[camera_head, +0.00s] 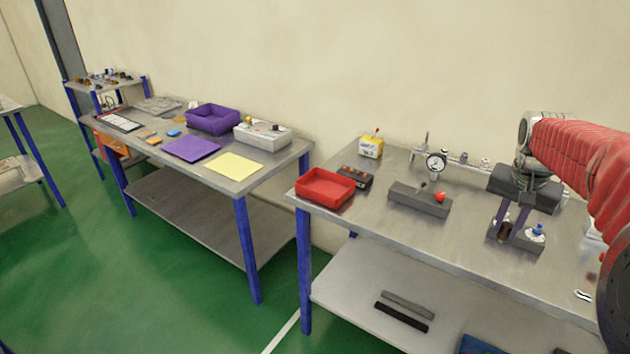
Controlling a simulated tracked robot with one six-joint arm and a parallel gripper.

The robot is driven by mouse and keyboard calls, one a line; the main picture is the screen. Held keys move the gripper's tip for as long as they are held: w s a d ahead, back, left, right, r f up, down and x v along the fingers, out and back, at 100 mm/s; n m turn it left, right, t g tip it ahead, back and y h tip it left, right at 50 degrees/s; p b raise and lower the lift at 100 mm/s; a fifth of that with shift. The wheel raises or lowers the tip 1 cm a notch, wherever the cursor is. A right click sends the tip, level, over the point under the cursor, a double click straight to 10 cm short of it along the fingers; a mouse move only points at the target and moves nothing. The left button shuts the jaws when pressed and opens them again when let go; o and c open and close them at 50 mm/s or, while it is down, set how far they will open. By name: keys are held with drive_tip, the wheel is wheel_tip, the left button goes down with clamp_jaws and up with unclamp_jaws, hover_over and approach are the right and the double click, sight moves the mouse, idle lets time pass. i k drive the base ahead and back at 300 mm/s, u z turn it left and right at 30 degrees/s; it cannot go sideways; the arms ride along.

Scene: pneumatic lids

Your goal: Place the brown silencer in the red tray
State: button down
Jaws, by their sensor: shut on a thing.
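The red tray (325,187) sits empty at the left end of the right-hand table. My gripper (509,231) points down at the right of that table, over a dark grey block (520,244). Its fingers are shut on the brown silencer (503,230), a small brown piece at the block's left side. I cannot tell whether the silencer is seated in the block or just clear of it. The fingers partly hide it. A blue-topped fitting (537,231) stands on the same block, just right of my fingers.
Between the block and the tray stand a dark block with a red ball knob (420,199), a pressure gauge (436,163) and a black button box (355,177). A yellow box (370,147) stands behind the tray. The table's front strip is mostly clear.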

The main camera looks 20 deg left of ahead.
sight(324, 191)
drive_tip(key=u, duration=0.1)
drive_tip(key=i, duration=0.45)
drive_tip(key=u, duration=0.7)
drive_tip(key=i, duration=0.5)
drive_tip(key=u, duration=0.8)
drive_tip(key=i, duration=1.1)
drive_tip(key=u, duration=0.3)
drive_tip(key=k, duration=0.95)
drive_tip(key=u, duration=0.15)
